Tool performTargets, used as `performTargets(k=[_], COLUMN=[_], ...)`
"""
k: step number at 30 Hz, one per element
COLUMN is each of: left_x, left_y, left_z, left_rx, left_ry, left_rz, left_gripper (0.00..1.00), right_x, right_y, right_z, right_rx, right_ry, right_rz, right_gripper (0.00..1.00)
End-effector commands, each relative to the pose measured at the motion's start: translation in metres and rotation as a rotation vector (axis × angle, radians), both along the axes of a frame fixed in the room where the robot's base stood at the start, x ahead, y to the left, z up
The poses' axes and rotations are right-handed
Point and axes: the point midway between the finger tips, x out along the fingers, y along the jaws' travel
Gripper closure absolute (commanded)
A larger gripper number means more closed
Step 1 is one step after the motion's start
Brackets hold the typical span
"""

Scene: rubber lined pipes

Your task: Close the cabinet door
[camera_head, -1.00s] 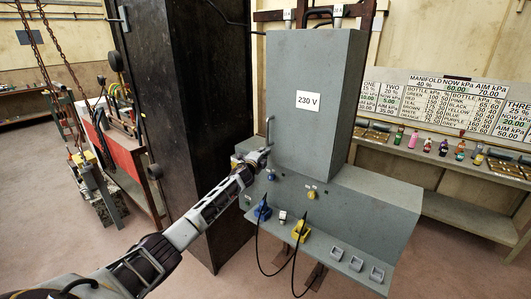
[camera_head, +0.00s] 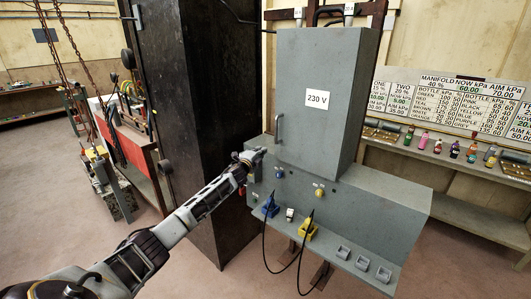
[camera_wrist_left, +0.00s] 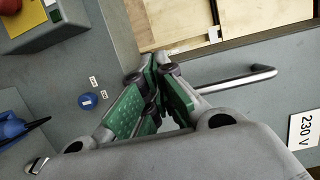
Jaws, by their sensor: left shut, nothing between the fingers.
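The grey cabinet (camera_head: 345,85) stands on a wider grey box, with its door (camera_head: 300,70) facing me and a "230 V" label on it. The door looks flush in the head view; I cannot tell whether a small gap remains. Its vertical bar handle (camera_head: 279,129) is at the door's lower left edge and also shows in the left wrist view (camera_wrist_left: 235,76). My left gripper (camera_head: 259,152) is shut and empty, just below and left of the handle. My right gripper is not in view.
The lower grey box (camera_head: 385,215) carries a blue knob, a yellow knob and plugs with hanging black cables. A dark pillar (camera_head: 205,120) stands close on the left. A shelf with small bottles (camera_head: 455,150) is at the right. The floor at front left is clear.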

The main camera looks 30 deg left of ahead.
Motion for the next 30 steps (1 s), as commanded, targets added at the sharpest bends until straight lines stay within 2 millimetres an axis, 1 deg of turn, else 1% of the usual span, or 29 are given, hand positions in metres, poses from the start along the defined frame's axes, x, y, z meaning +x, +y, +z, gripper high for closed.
performTargets(k=[3,12,19,30], left_x=[-0.008,-0.025,-0.03,-0.03], left_y=[0.012,0.035,0.042,0.042], left_z=[-0.001,-0.001,0.0,0.0], left_rx=[0.002,0.002,-0.001,-0.001], left_ry=[0.0,0.0,0.0,0.0], left_rz=[0.002,0.002,0.001,0.0], left_gripper=[1.0,1.0,1.0,1.0], right_x=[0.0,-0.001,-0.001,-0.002], right_y=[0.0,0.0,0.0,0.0], right_z=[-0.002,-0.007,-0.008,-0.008], right_rx=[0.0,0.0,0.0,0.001], right_ry=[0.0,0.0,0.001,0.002], right_rz=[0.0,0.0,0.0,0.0], right_gripper=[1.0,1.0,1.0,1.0])
